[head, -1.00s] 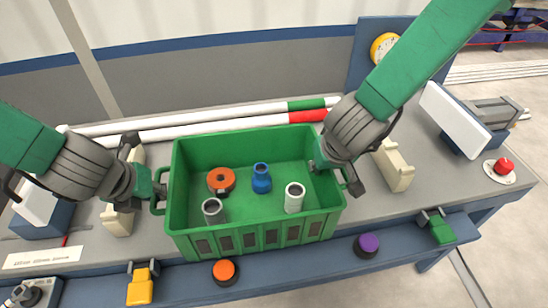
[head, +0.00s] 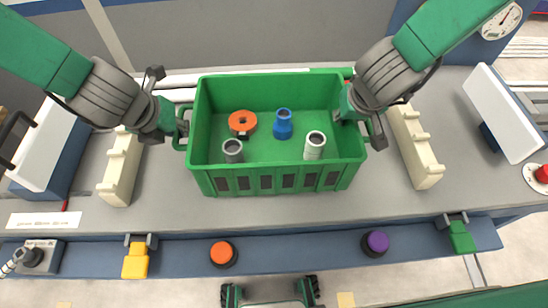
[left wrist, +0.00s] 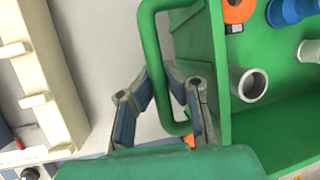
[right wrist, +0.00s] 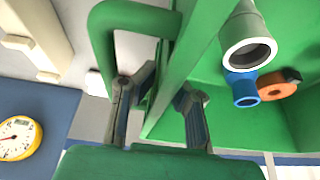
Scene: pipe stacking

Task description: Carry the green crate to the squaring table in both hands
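The green crate (head: 275,180) is between my two grippers over the grey worktable (head: 300,206) in the head view, looking roughly level. I cannot tell whether its base touches the table. It holds an orange ring, a blue fitting and two grey-white pipe pieces. My left gripper (head: 176,122) is at the left handle; in the left wrist view its fingers (left wrist: 165,92) straddle the handle bar (left wrist: 152,40).
Cream notched holders stand left (head: 122,168) and right (head: 416,148) of the crate. White pipes (head: 180,80) lie behind it. The blue front ledge carries an orange button (head: 223,254), a purple button (head: 375,243), a yellow clamp (head: 136,262) and a green clamp (head: 460,236). Bare table lies in front.

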